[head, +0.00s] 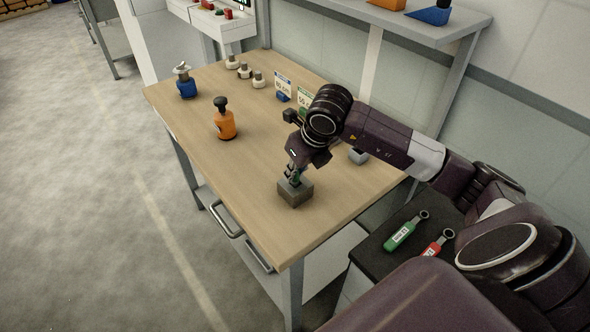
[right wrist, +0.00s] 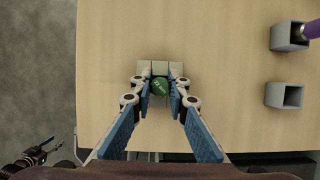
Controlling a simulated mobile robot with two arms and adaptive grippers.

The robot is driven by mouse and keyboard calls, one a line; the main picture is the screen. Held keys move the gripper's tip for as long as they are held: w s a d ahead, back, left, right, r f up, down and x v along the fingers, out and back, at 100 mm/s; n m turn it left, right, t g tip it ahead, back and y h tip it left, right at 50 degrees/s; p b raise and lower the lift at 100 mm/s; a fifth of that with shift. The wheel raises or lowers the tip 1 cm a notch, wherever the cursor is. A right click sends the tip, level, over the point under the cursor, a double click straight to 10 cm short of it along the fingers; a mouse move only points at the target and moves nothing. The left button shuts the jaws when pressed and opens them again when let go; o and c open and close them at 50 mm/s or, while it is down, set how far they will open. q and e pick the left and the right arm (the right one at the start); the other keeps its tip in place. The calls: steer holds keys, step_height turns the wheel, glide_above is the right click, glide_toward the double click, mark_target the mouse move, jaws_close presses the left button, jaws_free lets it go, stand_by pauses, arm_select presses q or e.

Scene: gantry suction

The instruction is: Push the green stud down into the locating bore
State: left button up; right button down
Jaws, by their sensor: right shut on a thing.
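The green stud (right wrist: 160,88) is between the blue-padded fingers of my right gripper (right wrist: 160,84) in the right wrist view. In the head view my right gripper (head: 296,172) points down, shut on the stud (head: 295,180), over the grey block (head: 295,194) near the table's front edge. The block also shows beyond the fingertips in the right wrist view (right wrist: 152,67). The bore is hidden, so I cannot tell how deep the stud sits. A dark gripper, seemingly my left one (right wrist: 38,152), shows small at the lower left of the right wrist view, its fingers unclear.
An orange bottle (head: 225,123) and a blue-based item (head: 185,84) stand on the wooden table (head: 255,185). Small pale knobs (head: 245,70) and label cards (head: 283,80) are further back. Grey open sockets (right wrist: 285,96) stand right of my gripper. Green and red tools (head: 400,235) lie on the dark side cabinet.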

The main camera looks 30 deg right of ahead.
steer(key=shift+f, duration=0.2)
steer(key=shift+f+b, duration=0.15)
steer(key=shift+b, duration=0.15)
steer(key=c, duration=1.9)
jaws_free()
steer(key=shift+r, duration=0.2)
steer(key=shift+r, duration=0.3)
steer(key=b+v, duration=0.1)
steer(key=v, duration=1)
steer(key=shift+s+r, duration=0.2)
steer(key=shift+s, duration=0.05)
